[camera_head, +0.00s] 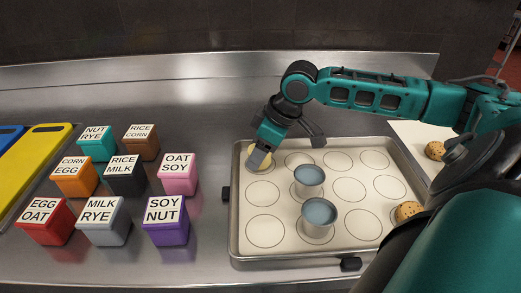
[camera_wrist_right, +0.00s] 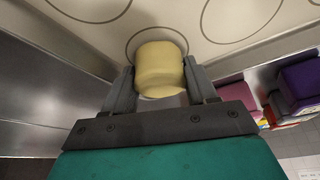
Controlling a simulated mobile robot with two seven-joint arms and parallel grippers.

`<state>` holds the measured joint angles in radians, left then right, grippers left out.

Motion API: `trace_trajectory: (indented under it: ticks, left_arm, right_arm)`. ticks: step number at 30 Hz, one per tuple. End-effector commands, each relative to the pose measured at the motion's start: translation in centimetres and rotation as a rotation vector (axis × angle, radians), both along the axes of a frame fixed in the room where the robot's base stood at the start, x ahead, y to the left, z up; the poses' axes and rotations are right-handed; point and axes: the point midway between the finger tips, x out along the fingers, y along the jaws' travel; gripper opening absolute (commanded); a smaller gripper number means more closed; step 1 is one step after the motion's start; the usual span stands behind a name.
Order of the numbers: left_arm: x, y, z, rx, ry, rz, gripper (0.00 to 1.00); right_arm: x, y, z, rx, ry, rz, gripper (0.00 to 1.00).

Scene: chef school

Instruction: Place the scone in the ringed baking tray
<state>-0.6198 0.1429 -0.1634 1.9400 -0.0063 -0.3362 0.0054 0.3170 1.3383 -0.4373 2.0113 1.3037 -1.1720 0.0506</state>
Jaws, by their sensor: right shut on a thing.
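The scone (camera_wrist_right: 160,66) is a pale yellow, short round piece between the two fingers of my right gripper (camera_wrist_right: 158,78) in the right wrist view. That gripper is shut on it. In the head view the scone (camera_head: 264,152) is partly hidden by the gripper, at the far left corner of the baking tray (camera_head: 278,259). The tray is shallow, with a cream surface printed with rows of rings. The scone is over or on the corner ring; I cannot tell whether it touches the surface. My left gripper is not in view.
Another cookie (camera_head: 435,150) lies on a white surface (camera_head: 411,135) to the right. Several labelled coloured boxes (camera_head: 127,182) and a yellow board (camera_head: 35,156) are to the left.

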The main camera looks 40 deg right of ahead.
Motion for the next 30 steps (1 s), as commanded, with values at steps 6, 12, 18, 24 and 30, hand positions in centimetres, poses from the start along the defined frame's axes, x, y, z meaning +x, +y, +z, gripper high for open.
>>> trace_trajectory:
  ticks: [6,12,18,24,30]
  left_arm:
    - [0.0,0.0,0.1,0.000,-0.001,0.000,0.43]
    - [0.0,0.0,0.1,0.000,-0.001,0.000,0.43]
    - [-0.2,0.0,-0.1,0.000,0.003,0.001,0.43]
    - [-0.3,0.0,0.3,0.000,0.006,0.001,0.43]
    - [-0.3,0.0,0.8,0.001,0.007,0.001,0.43]
  right_arm:
    - [0.0,0.0,-0.2,0.000,0.001,0.000,0.72]
    - [0.0,0.0,-0.2,0.000,0.001,0.000,0.84]
    - [0.0,0.0,0.0,0.000,0.000,0.000,0.84]
    - [-0.7,-0.5,2.1,-0.005,-0.001,-0.001,0.84]
    - [-2.0,-1.2,5.5,-0.007,0.001,-0.001,0.84]
